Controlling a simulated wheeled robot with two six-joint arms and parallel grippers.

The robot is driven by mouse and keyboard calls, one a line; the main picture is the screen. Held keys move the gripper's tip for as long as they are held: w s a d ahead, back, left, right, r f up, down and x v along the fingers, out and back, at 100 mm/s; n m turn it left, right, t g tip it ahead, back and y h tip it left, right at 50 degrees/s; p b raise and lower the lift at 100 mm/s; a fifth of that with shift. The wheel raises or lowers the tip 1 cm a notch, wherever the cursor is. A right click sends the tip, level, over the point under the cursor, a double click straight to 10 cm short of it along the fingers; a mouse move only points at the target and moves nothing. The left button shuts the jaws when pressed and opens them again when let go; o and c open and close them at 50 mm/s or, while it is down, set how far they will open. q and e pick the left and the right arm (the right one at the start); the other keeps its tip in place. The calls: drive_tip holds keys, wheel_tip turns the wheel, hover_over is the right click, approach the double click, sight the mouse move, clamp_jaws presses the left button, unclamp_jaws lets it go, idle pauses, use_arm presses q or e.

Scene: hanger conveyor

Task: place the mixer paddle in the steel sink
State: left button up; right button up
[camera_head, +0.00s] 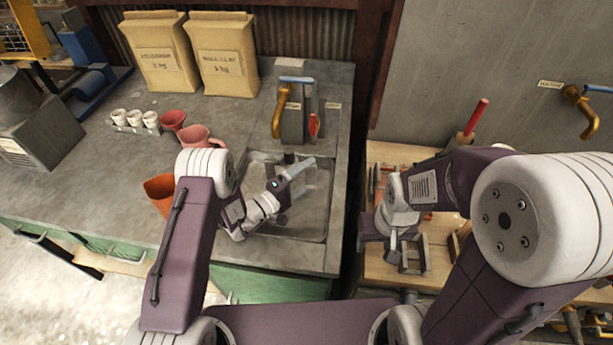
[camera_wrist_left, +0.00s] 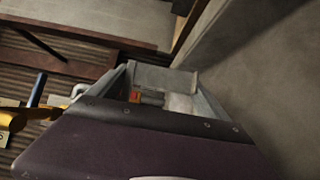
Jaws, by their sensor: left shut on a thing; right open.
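The steel sink (camera_head: 318,225) is a grey basin set in the counter at the middle of the head view. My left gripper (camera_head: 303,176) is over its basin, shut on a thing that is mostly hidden. Between its jaws (camera_wrist_left: 165,85) in the left wrist view a small pale piece (camera_wrist_left: 180,103) shows; I take it for the mixer paddle, though its shape is not clear. How high it is over the basin floor I cannot tell. My right gripper (camera_head: 409,254) is open over the wooden bench on the right.
A brass tap (camera_head: 280,108) stands behind the sink. A pink jug (camera_head: 201,137), a red cup (camera_head: 173,119), an orange pot (camera_head: 160,190) and small white cups (camera_head: 135,119) are left of it. Two paper sacks (camera_head: 224,57) stand behind. A wooden bench (camera_head: 385,268) with tools is right.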

use_arm(q)
drive_tip(key=o, duration=1.8)
drive_tip(key=shift+r+p, duration=0.25)
drive_tip(key=shift+p, duration=0.1)
use_arm(e)
drive_tip(key=shift+r, duration=0.2)
use_arm(q)
drive_tip(key=shift+r+p, duration=0.75)
drive_tip(key=shift+p, duration=0.1)
use_arm(e)
drive_tip(key=shift+r, duration=0.85)
use_arm(q)
drive_tip(key=shift+s+a+f+b, duration=0.55)
drive_tip(key=shift+a+b, duration=0.1)
drive_tip(key=shift+a, duration=0.15)
use_arm(e)
drive_tip(key=shift+f, duration=0.9)
use_arm(q)
drive_tip(key=v, duration=0.5)
drive_tip(key=shift+s+a+r, duration=0.15)
drive_tip(key=shift+s, duration=0.15)
drive_tip(key=shift+r, duration=0.1)
